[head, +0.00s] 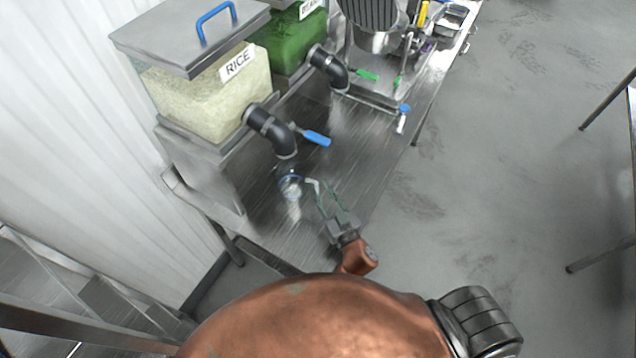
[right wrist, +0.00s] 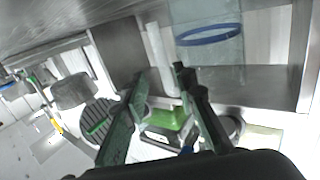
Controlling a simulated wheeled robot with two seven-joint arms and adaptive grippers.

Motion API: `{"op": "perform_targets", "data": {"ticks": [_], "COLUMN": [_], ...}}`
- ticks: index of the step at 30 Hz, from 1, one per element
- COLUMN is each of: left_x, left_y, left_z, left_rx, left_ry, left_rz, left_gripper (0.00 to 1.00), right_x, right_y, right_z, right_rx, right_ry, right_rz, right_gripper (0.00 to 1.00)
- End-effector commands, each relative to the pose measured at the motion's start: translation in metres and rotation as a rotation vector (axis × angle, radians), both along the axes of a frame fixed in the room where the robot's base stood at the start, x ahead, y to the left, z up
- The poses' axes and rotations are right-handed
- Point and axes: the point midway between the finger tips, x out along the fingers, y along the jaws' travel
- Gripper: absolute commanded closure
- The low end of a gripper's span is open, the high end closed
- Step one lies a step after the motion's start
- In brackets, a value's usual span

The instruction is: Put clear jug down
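The clear jug (head: 292,194) has a blue band and is upright near the front of the steel bench, below the rice spout. Whether its base touches the bench is hard to tell. The jug also shows in the right wrist view (right wrist: 212,62), beyond my fingertips. My right gripper (head: 322,190) is just right of the jug, with its two green fingers apart. In the right wrist view the fingers (right wrist: 160,72) have a gap between the tips, with a pale upright shape behind it that I cannot identify. My left gripper is out of view.
A rice container (head: 205,95) with a black spout (head: 270,131) and blue lever (head: 316,138) stands behind the jug. A green container (head: 290,45) and a machine (head: 372,22) are farther along. The bench (head: 355,160) right of the jug is bare.

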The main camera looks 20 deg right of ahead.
Motion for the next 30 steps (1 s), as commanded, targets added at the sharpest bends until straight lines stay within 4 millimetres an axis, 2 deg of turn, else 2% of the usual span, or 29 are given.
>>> {"op": "perform_targets", "data": {"ticks": [1,6,12,18,30], "left_x": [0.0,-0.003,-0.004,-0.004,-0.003], "left_y": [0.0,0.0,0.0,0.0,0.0], "left_z": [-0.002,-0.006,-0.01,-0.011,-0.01], "left_rx": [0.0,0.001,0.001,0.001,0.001], "left_ry": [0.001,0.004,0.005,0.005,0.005], "left_rz": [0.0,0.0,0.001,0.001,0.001], "left_gripper": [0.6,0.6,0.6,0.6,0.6], "right_x": [-0.013,-0.05,-0.081,-0.093,-0.093], "right_y": [-0.001,-0.003,-0.005,-0.006,-0.006], "right_z": [-0.001,0.001,0.003,0.005,0.005], "right_rx": [0.002,0.002,0.002,0.001,0.001], "right_ry": [0.001,-0.002,-0.006,-0.009,-0.01], "right_rz": [-0.001,-0.001,0.0,0.001,0.002], "right_gripper": [0.74,0.74,0.74,0.74,0.74]}}
